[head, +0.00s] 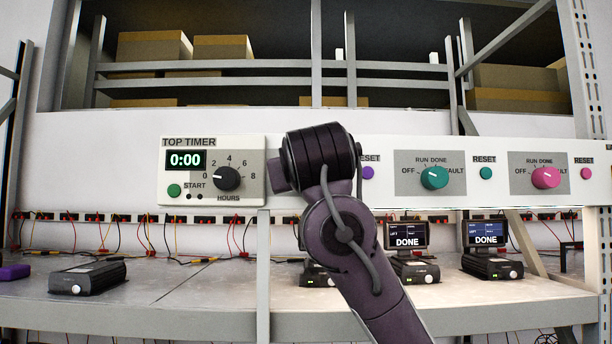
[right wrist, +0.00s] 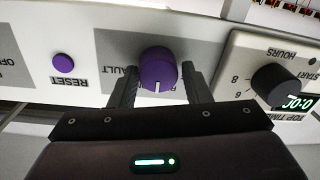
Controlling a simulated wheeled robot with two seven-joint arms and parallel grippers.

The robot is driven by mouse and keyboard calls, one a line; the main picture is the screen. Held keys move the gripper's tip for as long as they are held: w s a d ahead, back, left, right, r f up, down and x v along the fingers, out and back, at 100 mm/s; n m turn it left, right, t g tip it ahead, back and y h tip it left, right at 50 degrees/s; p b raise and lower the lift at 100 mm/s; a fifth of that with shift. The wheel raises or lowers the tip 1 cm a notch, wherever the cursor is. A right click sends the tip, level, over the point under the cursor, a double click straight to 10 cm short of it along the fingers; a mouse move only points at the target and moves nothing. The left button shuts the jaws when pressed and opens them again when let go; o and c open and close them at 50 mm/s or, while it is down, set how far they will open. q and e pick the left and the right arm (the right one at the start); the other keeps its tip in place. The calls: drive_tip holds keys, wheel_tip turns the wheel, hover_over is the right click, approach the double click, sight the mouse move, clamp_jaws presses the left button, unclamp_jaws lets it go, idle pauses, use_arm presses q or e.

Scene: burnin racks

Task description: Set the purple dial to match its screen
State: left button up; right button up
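The purple dial (right wrist: 157,70) shows in the right wrist view, which is upside down against the panel text. Its white mark points toward the picture's bottom; the labels there are hidden by my gripper. My right gripper (right wrist: 160,78) is open, with one finger on each side of the dial; I cannot tell whether they touch it. In the head view my right arm hides the dial and its screen. Part of a device (head: 317,280) shows below, behind the arm. The purple reset button (head: 368,172) is right of my arm. My left gripper is not in view.
A teal dial (head: 434,177) and a pink dial (head: 545,177) sit further right, above two screens (head: 406,236) (head: 485,234) reading DONE. The top timer (head: 212,170), left of my arm, reads 0:00. Devices and cables line the shelf (head: 190,290).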

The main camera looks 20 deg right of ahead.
drive_tip(key=shift+d, duration=0.15)
drive_tip(key=c, duration=0.5)
drive_tip(key=shift+f, duration=0.1)
drive_tip(key=shift+c, duration=0.4)
use_arm(q)
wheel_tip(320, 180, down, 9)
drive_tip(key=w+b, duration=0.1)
drive_tip(key=b, duration=0.8)
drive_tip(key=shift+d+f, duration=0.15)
use_arm(e)
drive_tip(key=shift+f+m, duration=0.2)
drive_tip(key=shift+m, duration=6.8)
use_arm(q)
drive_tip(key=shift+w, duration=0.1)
use_arm(e)
drive_tip(key=o, duration=1)
drive_tip(key=shift+w, duration=0.1)
drive_tip(key=shift+r, duration=0.1)
